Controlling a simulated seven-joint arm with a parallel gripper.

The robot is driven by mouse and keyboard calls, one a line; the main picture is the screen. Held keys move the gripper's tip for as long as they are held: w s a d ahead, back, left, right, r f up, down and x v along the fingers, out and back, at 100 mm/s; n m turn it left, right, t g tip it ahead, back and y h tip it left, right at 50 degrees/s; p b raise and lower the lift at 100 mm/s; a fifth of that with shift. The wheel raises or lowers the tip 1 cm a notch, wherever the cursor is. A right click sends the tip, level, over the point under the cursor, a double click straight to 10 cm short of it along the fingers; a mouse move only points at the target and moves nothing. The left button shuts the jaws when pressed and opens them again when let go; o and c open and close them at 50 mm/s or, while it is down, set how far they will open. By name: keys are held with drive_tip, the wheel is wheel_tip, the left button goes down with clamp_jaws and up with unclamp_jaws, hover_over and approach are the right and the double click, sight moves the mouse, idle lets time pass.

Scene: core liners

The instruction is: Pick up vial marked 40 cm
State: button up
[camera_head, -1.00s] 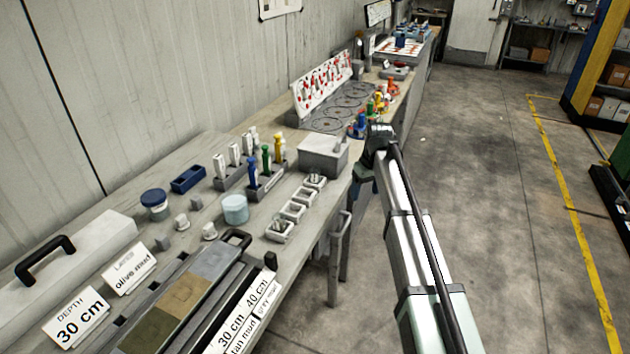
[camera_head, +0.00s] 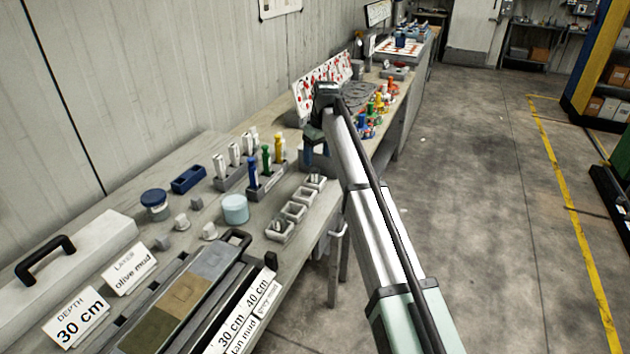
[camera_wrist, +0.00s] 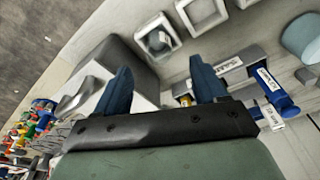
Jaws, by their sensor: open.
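In the head view a small rack holds a blue vial (camera_head: 252,171), a green vial (camera_head: 266,160) and a yellow vial (camera_head: 279,150) upright. Behind it stand several white vials (camera_head: 235,154) in another rack. No 40 cm mark can be read on any vial. My gripper (camera_head: 316,158) is over the bench, right of the racks, in front of the grey box. In the wrist view my gripper (camera_wrist: 160,82) shows two blue fingers spread apart with nothing held. The rack (camera_wrist: 236,62) is near its right finger, with a labelled blue vial (camera_wrist: 272,90) beyond; part of the rack is hidden.
The grey box (camera_wrist: 118,62) lies close to the left finger in the wrist view. Small white trays (camera_head: 294,211) line the bench's front edge. A pale blue jar (camera_head: 235,210), a dark blue tray (camera_head: 188,179) and a 30 cm card (camera_head: 78,318) are left of them.

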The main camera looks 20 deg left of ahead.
sight(315, 171)
drive_tip(key=shift+w+a+f, duration=0.15)
drive_tip(key=shift+a+f, duration=0.05)
drive_tip(key=shift+f, duration=1.1)
drive_tip(key=shift+w+a+f, duration=0.1)
drive_tip(key=shift+a+f, duration=0.15)
drive_tip(key=shift+f, duration=1)
drive_tip(key=shift+w+a+f, duration=0.15)
drive_tip(key=shift+a+f, duration=0.05)
drive_tip(key=shift+f, duration=1.1)
drive_tip(key=c, duration=1.1)
